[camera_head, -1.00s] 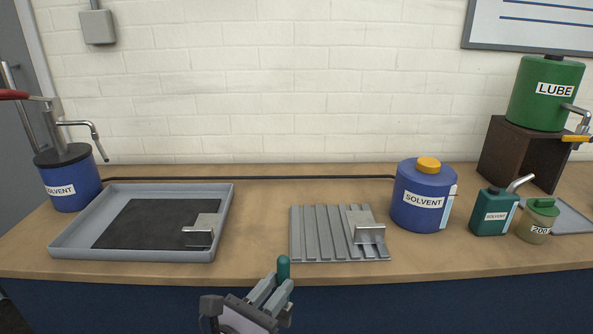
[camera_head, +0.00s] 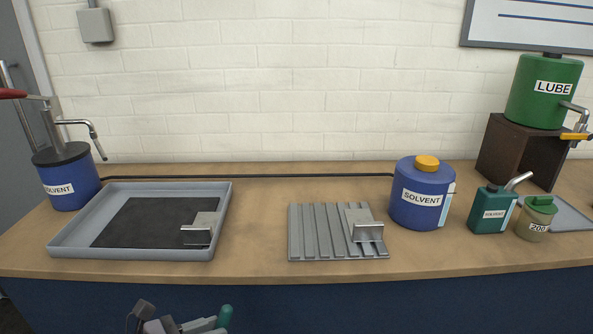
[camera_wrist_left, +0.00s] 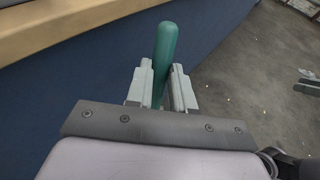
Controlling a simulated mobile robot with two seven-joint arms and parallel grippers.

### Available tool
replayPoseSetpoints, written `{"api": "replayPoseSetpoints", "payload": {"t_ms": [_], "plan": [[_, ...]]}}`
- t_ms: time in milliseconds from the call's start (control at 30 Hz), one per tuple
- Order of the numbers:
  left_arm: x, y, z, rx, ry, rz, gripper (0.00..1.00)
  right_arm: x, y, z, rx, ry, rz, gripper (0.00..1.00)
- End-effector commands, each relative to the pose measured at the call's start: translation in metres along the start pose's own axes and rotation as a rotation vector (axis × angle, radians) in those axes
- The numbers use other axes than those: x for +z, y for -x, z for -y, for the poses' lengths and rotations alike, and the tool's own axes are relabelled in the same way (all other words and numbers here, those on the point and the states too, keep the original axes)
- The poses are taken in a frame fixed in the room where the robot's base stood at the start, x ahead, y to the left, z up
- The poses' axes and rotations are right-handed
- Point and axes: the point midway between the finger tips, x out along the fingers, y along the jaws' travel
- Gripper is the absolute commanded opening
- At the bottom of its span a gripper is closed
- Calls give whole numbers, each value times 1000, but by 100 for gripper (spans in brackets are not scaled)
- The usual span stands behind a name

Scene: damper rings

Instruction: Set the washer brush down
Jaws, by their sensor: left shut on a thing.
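My left gripper (camera_head: 195,326) is at the bottom edge of the head view, in front of the bench and below its top. It is shut on a teal rounded handle, the washer brush (camera_head: 224,316). In the left wrist view the washer brush (camera_wrist_left: 166,52) sticks out between the two grey fingers of my left gripper (camera_wrist_left: 160,88). Only the handle shows; the rest of the brush is hidden. My right gripper is not in view.
On the bench (camera_head: 262,228) are a grey tray (camera_head: 70,235) with a dark mat, a ribbed grey rack (camera_head: 308,232), a blue solvent can (camera_head: 415,205) and a teal solvent bottle (camera_head: 488,214). Bench top between tray and rack is clear. A blue solvent pump can (camera_head: 68,182) stands left.

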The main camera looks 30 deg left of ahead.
Motion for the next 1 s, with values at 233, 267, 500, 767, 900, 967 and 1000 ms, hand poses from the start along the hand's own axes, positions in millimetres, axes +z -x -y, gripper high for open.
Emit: {"api": "replayPoseSetpoints", "payload": {"t_ms": [233, 267, 500, 767, 900, 967, 1000], "plan": [[7, 7, -13, -6, -10, -75, 0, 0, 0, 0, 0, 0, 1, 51], [9, 7, -14, -5, -10, -82, 0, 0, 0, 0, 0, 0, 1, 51], [18, 8, -25, -10, -12, -146, 0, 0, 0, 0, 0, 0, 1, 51], [23, 8, -32, -10, -9, -180, 0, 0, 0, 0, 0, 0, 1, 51], [26, 8, -34, -12, -8, -197, 0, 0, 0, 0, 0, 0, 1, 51], [27, 8, -35, -13, -8, -204, 0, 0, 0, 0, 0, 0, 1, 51], [28, 8, -37, -8, -5, -204, 0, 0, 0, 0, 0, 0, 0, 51]]}}
